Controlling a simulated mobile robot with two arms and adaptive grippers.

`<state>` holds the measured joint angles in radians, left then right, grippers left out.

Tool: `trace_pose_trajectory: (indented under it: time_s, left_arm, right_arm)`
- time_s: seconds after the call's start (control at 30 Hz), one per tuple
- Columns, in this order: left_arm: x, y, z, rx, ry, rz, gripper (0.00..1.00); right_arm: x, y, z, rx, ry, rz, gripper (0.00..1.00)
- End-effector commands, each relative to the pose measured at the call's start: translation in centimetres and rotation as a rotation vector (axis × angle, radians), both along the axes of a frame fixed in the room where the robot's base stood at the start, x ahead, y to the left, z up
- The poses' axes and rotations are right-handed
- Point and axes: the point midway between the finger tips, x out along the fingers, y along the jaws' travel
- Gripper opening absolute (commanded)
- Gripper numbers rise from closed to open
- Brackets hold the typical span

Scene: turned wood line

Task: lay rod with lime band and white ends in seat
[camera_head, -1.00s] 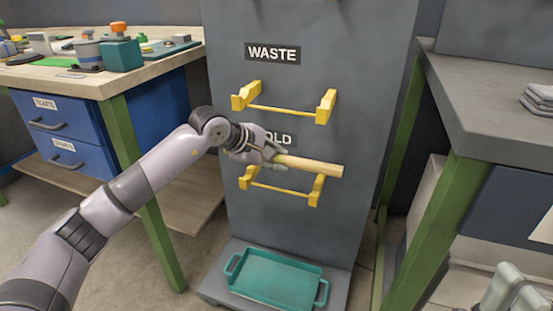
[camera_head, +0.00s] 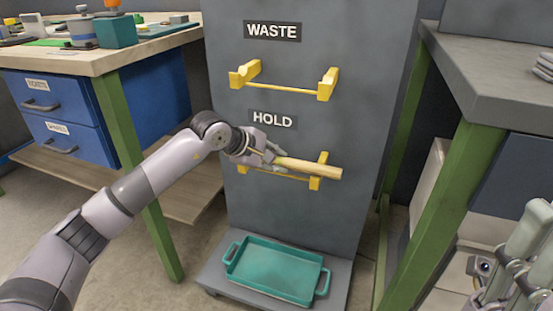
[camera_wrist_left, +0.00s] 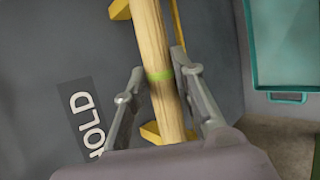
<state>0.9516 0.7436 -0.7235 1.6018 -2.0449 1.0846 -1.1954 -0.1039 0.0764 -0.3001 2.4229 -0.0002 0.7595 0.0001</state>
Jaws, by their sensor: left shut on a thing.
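The rod (camera_head: 310,168) is pale wood, and its lime band (camera_wrist_left: 160,75) shows in the left wrist view. Its visible end in the head view looks plain wood; I cannot make out white ends. My left gripper (camera_wrist_left: 160,90) is shut around the rod near the band. The rod lies lengthwise along the seat under the HOLD label (camera_head: 272,120), a pair of yellow brackets (camera_head: 316,184) joined by a bar. It overlaps the right bracket; I cannot tell whether it touches. The left bracket is partly hidden by my gripper. My right gripper (camera_head: 510,265) is at the lower right, its opening unclear.
An empty yellow seat (camera_head: 285,84) under the WASTE label (camera_head: 272,31) is above on the same grey panel. A teal tray (camera_head: 275,270) stands on the panel's base. A wooden bench (camera_head: 105,64) is at left, a grey table (camera_head: 490,90) at right.

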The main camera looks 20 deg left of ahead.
Motion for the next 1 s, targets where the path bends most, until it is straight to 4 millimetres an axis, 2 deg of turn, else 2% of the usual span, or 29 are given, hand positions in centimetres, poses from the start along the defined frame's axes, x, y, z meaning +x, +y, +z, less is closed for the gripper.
trace_pose_trajectory:
  time_s: [0.17, 0.2, 0.53, 0.83, 1.0]
  left_arm:
    - [0.0, 0.0, 0.1, 0.0, -0.001, 0.0, 0.0]
    - [0.0, 0.0, 0.1, 0.0, -0.001, 0.0, 0.25]
    - [0.0, 0.0, 0.0, 0.0, -0.001, 0.0, 0.47]
    - [0.0, 0.0, 0.0, 0.001, 0.001, 0.0, 0.48]
    - [-0.9, 0.7, 1.0, 0.0, -0.002, 0.001, 0.48]
  right_arm:
    - [0.0, 0.0, 0.0, 0.0, 0.0, 0.0, 0.4]
    - [0.0, 0.0, 0.0, 0.0, 0.0, 0.0, 0.4]
    - [0.0, 0.0, 0.0, 0.0, 0.0, 0.0, 0.4]
    - [0.0, 0.0, 0.1, 0.0, -0.001, -0.001, 0.4]
    - [0.0, 0.0, 0.1, 0.0, -0.001, -0.001, 0.4]
